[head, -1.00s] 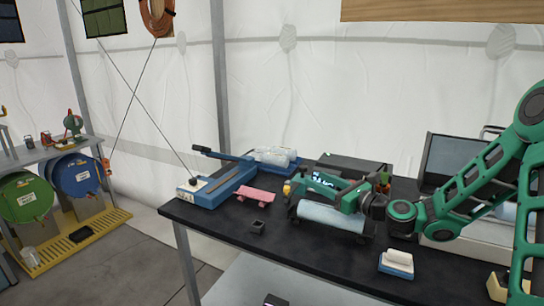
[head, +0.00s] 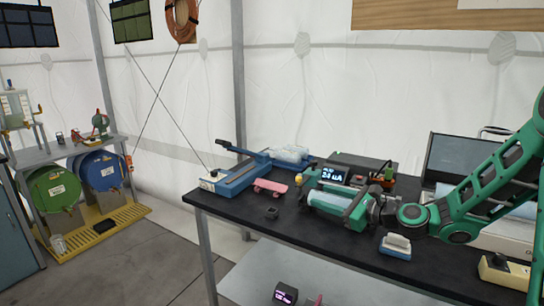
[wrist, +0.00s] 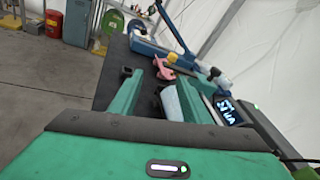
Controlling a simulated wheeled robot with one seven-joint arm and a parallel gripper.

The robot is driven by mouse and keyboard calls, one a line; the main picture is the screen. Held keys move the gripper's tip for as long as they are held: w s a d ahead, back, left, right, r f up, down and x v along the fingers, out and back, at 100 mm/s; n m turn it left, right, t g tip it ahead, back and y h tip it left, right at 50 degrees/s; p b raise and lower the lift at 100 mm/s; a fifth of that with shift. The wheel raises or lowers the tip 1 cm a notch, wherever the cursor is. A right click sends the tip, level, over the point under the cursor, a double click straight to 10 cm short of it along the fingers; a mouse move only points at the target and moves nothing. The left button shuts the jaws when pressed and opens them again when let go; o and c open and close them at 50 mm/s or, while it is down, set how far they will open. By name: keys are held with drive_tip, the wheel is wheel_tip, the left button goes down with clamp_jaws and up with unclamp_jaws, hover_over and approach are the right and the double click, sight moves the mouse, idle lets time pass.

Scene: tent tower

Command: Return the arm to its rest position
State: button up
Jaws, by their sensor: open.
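My arm (head: 490,195) reaches in from the right over a dark workbench (head: 390,268). My gripper (head: 312,190) has green fingers, spread apart, low over the bench. A pale cylinder (head: 333,200) lies between or just below the fingers in the head view; contact cannot be told. In the wrist view the pale cylinder (wrist: 172,103) shows between the two green fingers (wrist: 160,82), partly hidden by them.
Near the gripper are a lit display (head: 333,176), a pink object (head: 270,186), a small dark block (head: 271,212) and a blue-based white block (head: 396,245). A blue lever device (head: 235,180) stands left. A laptop-like screen (head: 458,157) is behind my arm.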

drive_tip(key=s+f+n+g, duration=0.1)
drive_tip(key=s+n, duration=0.1)
drive_tip(key=n, duration=0.1)
drive_tip(key=s+a+f+n+g+h, duration=0.1)
drive_tip(key=s+n, duration=0.1)
drive_tip(key=n, duration=0.1)
drive_tip(key=s+f+n+g+h, duration=0.1)
drive_tip(key=s+n, duration=0.1)
drive_tip(key=n, duration=0.1)
drive_tip(key=shift+s+a+f+g, duration=0.35)
drive_tip(key=shift+f+g, duration=0.05)
drive_tip(key=s+d+n+g+h, duration=0.2)
drive_tip(key=s+d, duration=0.6)
drive_tip(key=s, duration=0.4)
drive_tip(key=s+d+n+g+h, duration=0.3)
drive_tip(key=s+d, duration=0.6)
drive_tip(key=s, duration=0.3)
drive_tip(key=s+d+r+n+g+h, duration=0.1)
drive_tip(key=s+d+n+g+h, duration=0.2)
drive_tip(key=s+d, duration=0.6)
drive_tip(key=s, duration=0.3)
drive_tip(key=shift+s+d+h, duration=0.2)
drive_tip(key=shift+s+h, duration=0.15)
drive_tip(key=shift+h, duration=0.05)
